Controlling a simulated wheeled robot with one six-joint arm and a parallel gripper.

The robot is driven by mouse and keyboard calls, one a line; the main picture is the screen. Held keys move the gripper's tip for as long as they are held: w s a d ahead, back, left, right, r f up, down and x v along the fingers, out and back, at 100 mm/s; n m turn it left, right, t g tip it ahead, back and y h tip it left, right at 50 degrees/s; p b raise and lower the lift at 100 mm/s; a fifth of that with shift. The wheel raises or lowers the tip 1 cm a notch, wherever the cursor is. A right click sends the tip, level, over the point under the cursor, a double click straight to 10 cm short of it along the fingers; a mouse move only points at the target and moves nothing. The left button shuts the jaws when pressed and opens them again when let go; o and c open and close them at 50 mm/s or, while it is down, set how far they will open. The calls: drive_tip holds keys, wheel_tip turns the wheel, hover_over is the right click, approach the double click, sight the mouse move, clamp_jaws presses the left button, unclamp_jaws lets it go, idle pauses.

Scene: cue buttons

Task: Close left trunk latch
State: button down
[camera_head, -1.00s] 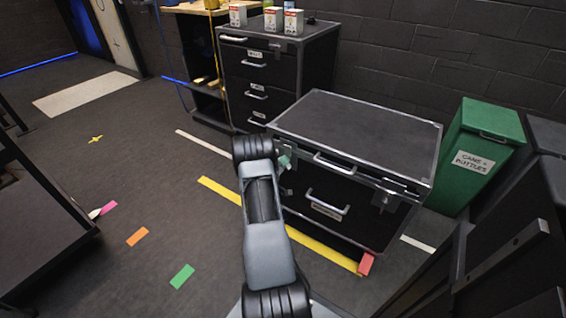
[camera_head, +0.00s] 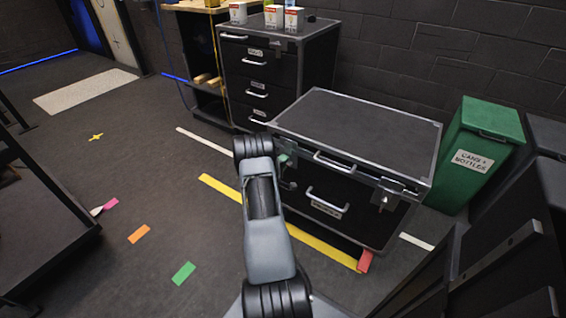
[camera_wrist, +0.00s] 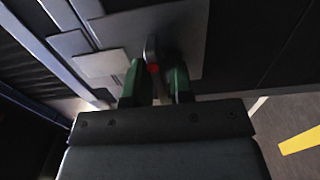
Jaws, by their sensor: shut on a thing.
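The black trunk (camera_head: 358,130) with metal edges stands right of centre in the head view, its lid down. Its right latch (camera_head: 384,194) shows on the front face. The left latch shows in the wrist view as grey plates with a small metal part with a red spot (camera_wrist: 153,66). My gripper (camera_wrist: 158,78) has green fingers, one on each side of that part, and is shut on it. In the head view my gripper (camera_head: 284,158) is at the trunk's front left, mostly hidden behind my arm.
A black drawer cabinet (camera_head: 258,77) with small boxes on top stands behind the trunk. A green bin (camera_head: 478,150) is to its right. A yellow floor stripe (camera_head: 222,191) runs before the trunk. Open floor lies to the left.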

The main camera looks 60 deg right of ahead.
idle(0.3)
drive_tip(key=c, duration=1.2)
unclamp_jaws()
drive_tip(key=shift+c, duration=0.2)
drive_tip(key=shift+a, duration=0.15)
drive_tip(key=a+p, duration=0.2)
drive_tip(key=a, duration=1.1)
drive_tip(key=shift+a, duration=0.3)
